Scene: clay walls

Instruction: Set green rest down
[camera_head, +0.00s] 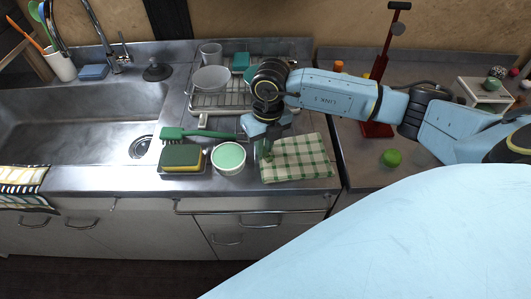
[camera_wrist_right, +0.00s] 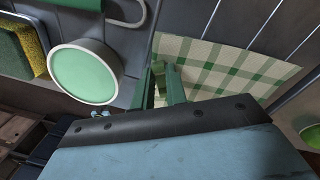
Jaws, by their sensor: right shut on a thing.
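My right gripper (camera_head: 266,132) is shut on the green rest (camera_head: 266,149), a small dark green piece showing under the jaws. It is over the left edge of the green checked cloth (camera_head: 300,160). In the right wrist view the green rest (camera_wrist_right: 172,84) stands out past the dark edge of my gripper, in front of the cloth (camera_wrist_right: 230,65). Its lower part is hidden, and I cannot tell whether it touches the cloth. My left gripper is not in view.
A white-rimmed bowl with a green inside (camera_head: 228,157) is close on the left, beside a sponge (camera_head: 181,157) and a green brush (camera_head: 185,133). A dish rack (camera_head: 215,101) stands behind. A green ball-like thing (camera_head: 391,158) lies on the right counter.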

